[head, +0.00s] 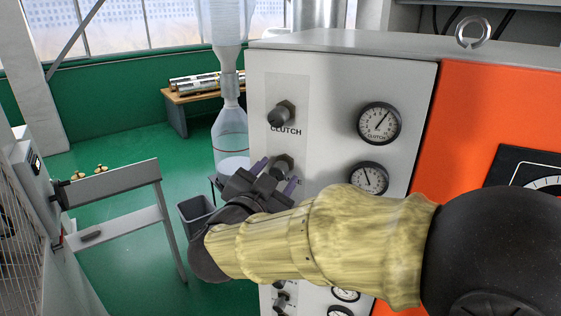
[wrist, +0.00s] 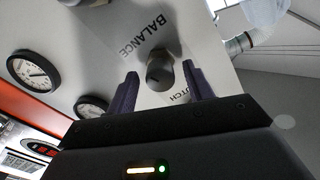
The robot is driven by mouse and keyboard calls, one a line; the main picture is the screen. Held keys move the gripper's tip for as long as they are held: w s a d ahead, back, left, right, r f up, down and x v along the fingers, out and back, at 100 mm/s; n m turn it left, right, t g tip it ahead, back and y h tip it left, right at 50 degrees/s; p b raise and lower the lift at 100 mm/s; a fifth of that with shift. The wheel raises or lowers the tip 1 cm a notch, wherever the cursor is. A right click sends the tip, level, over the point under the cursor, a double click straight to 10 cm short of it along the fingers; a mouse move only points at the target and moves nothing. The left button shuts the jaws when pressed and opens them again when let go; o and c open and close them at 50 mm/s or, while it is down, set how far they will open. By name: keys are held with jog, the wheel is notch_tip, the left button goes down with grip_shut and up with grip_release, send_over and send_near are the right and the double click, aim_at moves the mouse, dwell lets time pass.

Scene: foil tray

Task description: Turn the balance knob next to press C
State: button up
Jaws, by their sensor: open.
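The balance knob (head: 283,165) is a dark round knob on the pale front panel (head: 315,85), below the clutch knob (head: 281,114). In the wrist view the balance knob (wrist: 160,72) sits beside the word BALANCE, between my two purple fingers. My gripper (head: 275,176) is open around this knob, with a finger on either side; it also shows in the wrist view (wrist: 160,69). A gap shows beside the knob on at least one side; contact is not clear. No letter C shows.
Two dial gauges, the upper one (head: 379,123) and the lower one (head: 369,179), are right of the knobs. More knobs and gauges sit lower, partly behind my arm. An orange panel (head: 470,125) is at right. A grey stand (head: 115,185) and open green floor lie left.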

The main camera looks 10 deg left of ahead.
jog(key=shift+w+d, duration=0.15)
jog(key=shift+w, duration=0.8)
jog(key=c, duration=1)
jog(key=b, duration=0.1)
jog(key=m+b, duration=0.1)
jog(key=b, duration=0.1)
jog(key=shift+f, duration=0.25)
jog(key=m+b, duration=0.2)
jog(key=shift+b, duration=0.35)
jog(key=shift+r+m+b, duration=0.2)
jog(key=shift+m+b, duration=0.2)
jog(key=shift+m, duration=0.1)
jog(key=o, duration=1)
